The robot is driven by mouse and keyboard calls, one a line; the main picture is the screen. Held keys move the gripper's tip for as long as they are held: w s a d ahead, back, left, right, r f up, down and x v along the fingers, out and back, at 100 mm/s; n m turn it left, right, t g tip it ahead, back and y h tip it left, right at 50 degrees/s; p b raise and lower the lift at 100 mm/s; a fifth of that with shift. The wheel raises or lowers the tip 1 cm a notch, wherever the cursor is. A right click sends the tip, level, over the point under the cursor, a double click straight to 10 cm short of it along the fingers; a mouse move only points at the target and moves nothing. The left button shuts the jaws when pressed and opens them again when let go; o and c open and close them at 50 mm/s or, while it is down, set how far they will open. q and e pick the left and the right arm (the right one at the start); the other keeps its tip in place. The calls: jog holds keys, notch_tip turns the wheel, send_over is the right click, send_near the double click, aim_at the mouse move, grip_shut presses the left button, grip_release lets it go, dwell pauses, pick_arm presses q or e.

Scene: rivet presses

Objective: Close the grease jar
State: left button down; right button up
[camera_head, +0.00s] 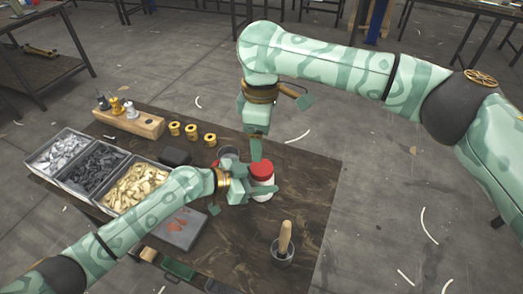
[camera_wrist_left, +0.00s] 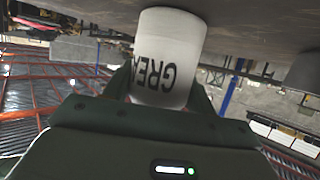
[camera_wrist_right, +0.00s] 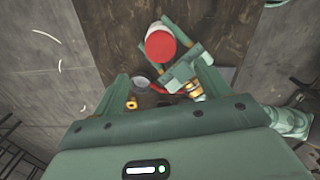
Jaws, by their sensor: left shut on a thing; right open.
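The grease jar (camera_head: 262,189) is a white jar standing on the dark work table, with its red lid (camera_head: 264,170) on top. I cannot tell whether the lid is screwed tight. My left gripper (camera_head: 254,187) is shut on the jar's side; in the left wrist view the white jar (camera_wrist_left: 168,50) with dark lettering sits between its fingers, and no red shows there. My right gripper (camera_head: 256,152) points down just above the lid and is open. In the right wrist view the red lid (camera_wrist_right: 160,45) lies near its fingertips, not clasped.
A grey cup (camera_head: 228,152) stands just behind the jar. A pot with a wooden-handled tool (camera_head: 284,238) stands in front. Parts bins (camera_head: 135,161), gold bushings (camera_head: 191,131) and a wooden block (camera_head: 140,123) are at left. The table right of the jar is clear.

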notch_tip(320, 180, up, 3)
jog(key=shift+f, duration=0.15)
pick_arm(q)
jog(key=shift+c, duration=2.1)
grip_release()
jog(key=v, duration=1.6)
jog(key=shift+p, duration=0.3)
pick_arm(e)
jog(key=shift+r, duration=0.4)
pick_arm(q)
jog(key=shift+s+a, duration=0.1)
jog(key=shift+a, duration=0.05)
